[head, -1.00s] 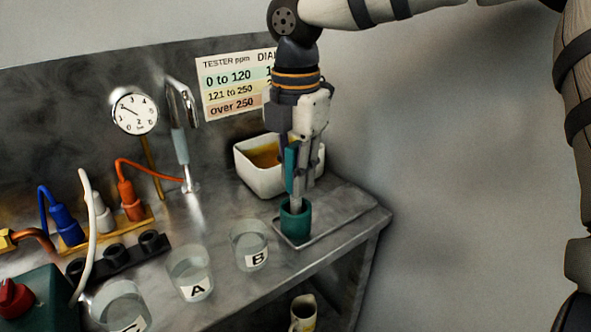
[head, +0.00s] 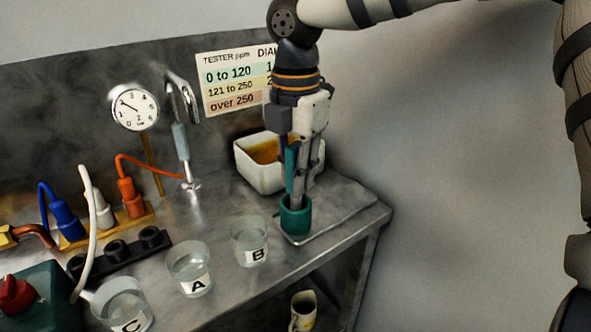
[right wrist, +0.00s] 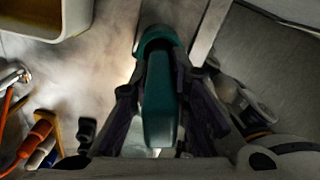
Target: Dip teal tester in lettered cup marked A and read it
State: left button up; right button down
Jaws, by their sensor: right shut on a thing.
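The teal tester (head: 290,168) stands upright in a dark teal round holder (head: 295,216) at the counter's right end. My right gripper (head: 300,172) is above the holder, shut on the tester; in the right wrist view the tester (right wrist: 160,100) lies between both fingers. Its lower end is hidden by the holder. Cup A (head: 190,270) stands on the counter to the left, with clear liquid in it. Cup B (head: 249,241) is between cup A and the holder, and cup C (head: 123,305) is at the front left. My left gripper is not in view.
A white bin (head: 262,175) with amber contents stands behind the gripper. A reading chart (head: 235,85) and a dial gauge (head: 134,110) are at the back.

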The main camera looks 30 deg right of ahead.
aim_at(296, 145)
jog(key=shift+f, duration=0.1)
jog(key=c, duration=0.9)
grip_release()
jog(key=shift+r, duration=3.55)
